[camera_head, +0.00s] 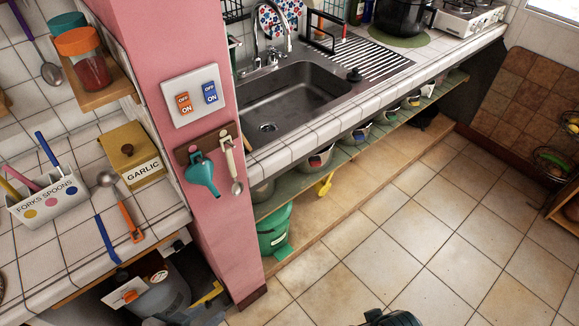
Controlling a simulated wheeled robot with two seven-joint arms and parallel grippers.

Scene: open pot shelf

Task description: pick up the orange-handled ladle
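The orange-handled ladle (130,220) lies on the white tiled counter at the left. Its metal bowl (106,178) points to the back, between the utensil holder and the garlic box, and its orange handle reaches toward the counter's front edge.
A blue utensil (107,240) lies just left of the ladle's handle. The white forks and spoons holder (50,203) and yellow garlic box (132,152) stand nearby. A pink pillar (205,130) with hanging utensils rises right of the counter. The tiled floor (400,240) is clear.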

